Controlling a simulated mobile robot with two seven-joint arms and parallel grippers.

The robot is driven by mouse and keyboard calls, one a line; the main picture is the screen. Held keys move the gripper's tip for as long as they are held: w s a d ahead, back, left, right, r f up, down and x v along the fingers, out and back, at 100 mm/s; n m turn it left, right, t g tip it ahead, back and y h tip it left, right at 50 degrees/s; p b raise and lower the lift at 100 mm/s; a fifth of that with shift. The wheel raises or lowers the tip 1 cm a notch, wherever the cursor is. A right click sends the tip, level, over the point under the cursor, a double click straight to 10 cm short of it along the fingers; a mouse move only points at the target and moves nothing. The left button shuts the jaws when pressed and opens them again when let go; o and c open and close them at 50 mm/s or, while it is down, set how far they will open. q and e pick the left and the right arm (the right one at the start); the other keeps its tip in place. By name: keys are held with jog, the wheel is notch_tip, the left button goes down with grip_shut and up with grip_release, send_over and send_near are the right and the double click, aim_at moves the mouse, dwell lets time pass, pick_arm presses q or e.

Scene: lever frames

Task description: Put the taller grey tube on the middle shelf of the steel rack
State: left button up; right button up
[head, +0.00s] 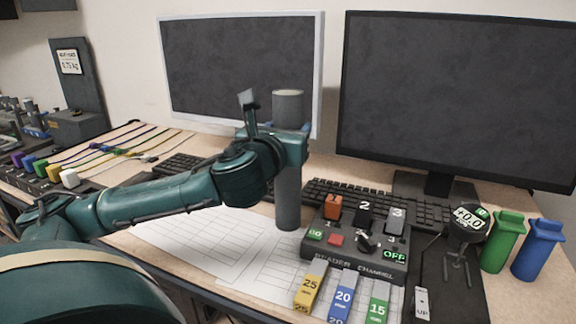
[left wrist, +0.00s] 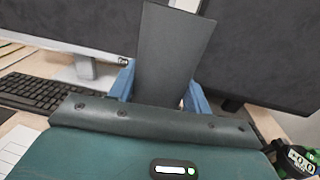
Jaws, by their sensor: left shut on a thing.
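In the left wrist view the tube (left wrist: 172,55) rises between the blue fingers (left wrist: 160,90). I cannot tell whether its lower end touches the desk. No second grey tube shows to compare its height with. The steel rack and my right gripper are in neither view.
A control box (head: 355,245) with numbered switches is close to the tube's foot. Keyboards and monitors (head: 450,100) stand behind. Green (head: 503,240) and blue (head: 538,250) containers stand at the right. Paper sheets (head: 200,240) lie flat under my left arm; coloured cables run at the left.

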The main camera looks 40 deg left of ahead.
pick_arm(q)
grip_shut()
jog(key=shift+r, duration=0.15)
jog(key=shift+r, duration=0.15)
